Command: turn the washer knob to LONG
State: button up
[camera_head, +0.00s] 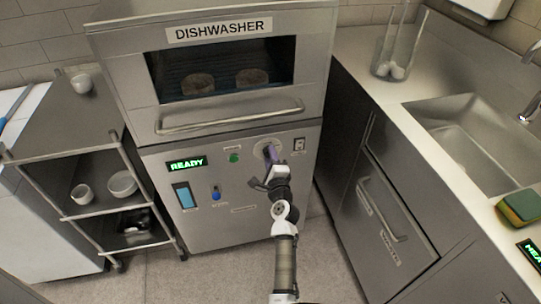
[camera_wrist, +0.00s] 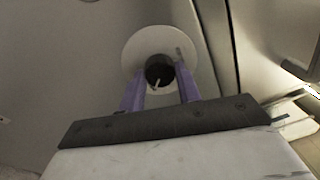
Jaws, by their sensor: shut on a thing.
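The dishwasher (camera_head: 222,205) stands in the middle of the head view, with a green READY display (camera_head: 187,164) on its lower panel. The washer knob is at the upper right of that panel, mostly covered by my gripper in the head view. In the wrist view the dark round knob (camera_wrist: 159,68) with a light pointer mark sits on a pale round dial (camera_wrist: 134,50). My gripper (camera_wrist: 160,84) has its two purple fingers on either side of the knob, shut on it. It also shows in the head view (camera_head: 270,153). The dial's lettering is too small to read.
A green lamp (camera_head: 234,157), a blue control (camera_head: 216,194) and a small switch (camera_head: 299,145) are on the panel. The door handle (camera_head: 232,117) juts out above. A shelf rack (camera_head: 100,184) stands left; a sink counter (camera_head: 395,97) stands right.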

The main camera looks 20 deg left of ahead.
dwell(0.3)
jog(key=o, duration=1)
jog(key=shift+c, duration=0.2)
